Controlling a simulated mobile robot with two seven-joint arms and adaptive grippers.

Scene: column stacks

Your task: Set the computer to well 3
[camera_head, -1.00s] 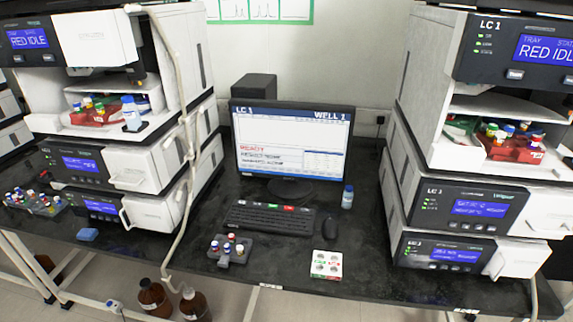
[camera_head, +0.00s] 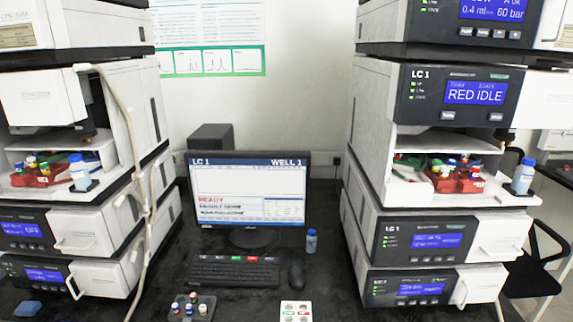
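The computer monitor (camera_head: 249,190) stands at the back of the black bench between two instrument stacks. Its screen header reads "LC 1" at left and "WELL 1" at right, with "READY" in red below. The keyboard (camera_head: 234,273) lies in front of it, with a few coloured labelled keys, red and green among them, along its top row. The mouse (camera_head: 296,275) lies to the right of the keyboard. Neither of my grippers shows in the head view.
The left stack (camera_head: 90,200) and right stack (camera_head: 440,180) flank the monitor. The right stack's display reads "RED IDLE". A small vial rack (camera_head: 190,308), a white card with coloured buttons (camera_head: 296,311) and a small bottle (camera_head: 311,241) stand on the bench near the keyboard.

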